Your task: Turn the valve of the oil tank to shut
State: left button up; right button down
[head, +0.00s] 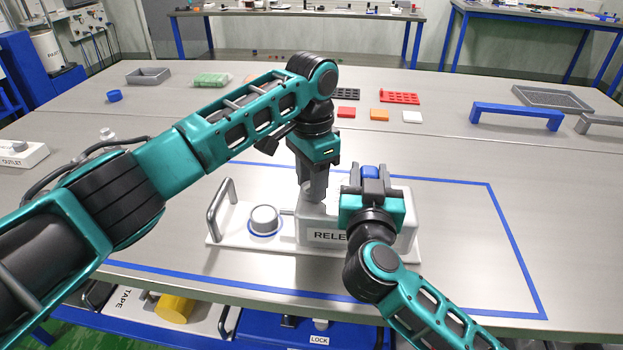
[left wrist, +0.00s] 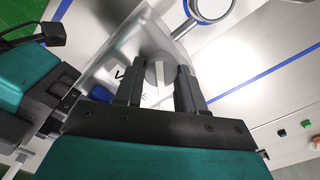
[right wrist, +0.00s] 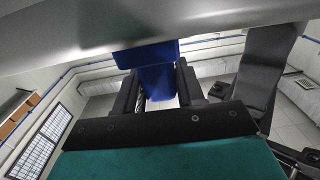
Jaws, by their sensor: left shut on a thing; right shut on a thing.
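A white block (head: 325,233) lettered "RELE…", the rest hidden by my right arm, stands on a white base plate. My left gripper (head: 312,196) points down at the block's top and is shut on a pale round knob, apparently the valve. In the left wrist view the knob (left wrist: 158,74) sits between the fingers. My right gripper (head: 370,172) is shut on a blue part at the block's right; the right wrist view shows this blue part (right wrist: 158,82) between the fingers. No thing is clearly marked as an oil tank.
A grey handle (head: 220,207) and a round cap on a blue ring (head: 264,220) are on the plate's left. Blue tape (head: 515,240) outlines the area. A blue bridge-shaped handle (head: 516,113), trays and small blocks lie farther back. The table right of the block is clear.

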pick_arm(q)
jog(key=m, duration=0.5)
jog(key=shift+m, duration=0.3)
pick_arm(e)
jog(key=shift+f, duration=0.1)
pick_arm(q)
jog(key=m, duration=0.4)
jog(key=shift+r+m, duration=0.1)
jog(key=shift+m, duration=0.3)
jog(key=o, duration=1.1)
jog(key=shift+s, duration=0.1)
jog(key=shift+c, duration=0.2)
notch_tip(320, 180, up, 12)
pick_arm(e)
jog(key=c, duration=0.6)
grip_release()
jog(key=shift+s, duration=0.1)
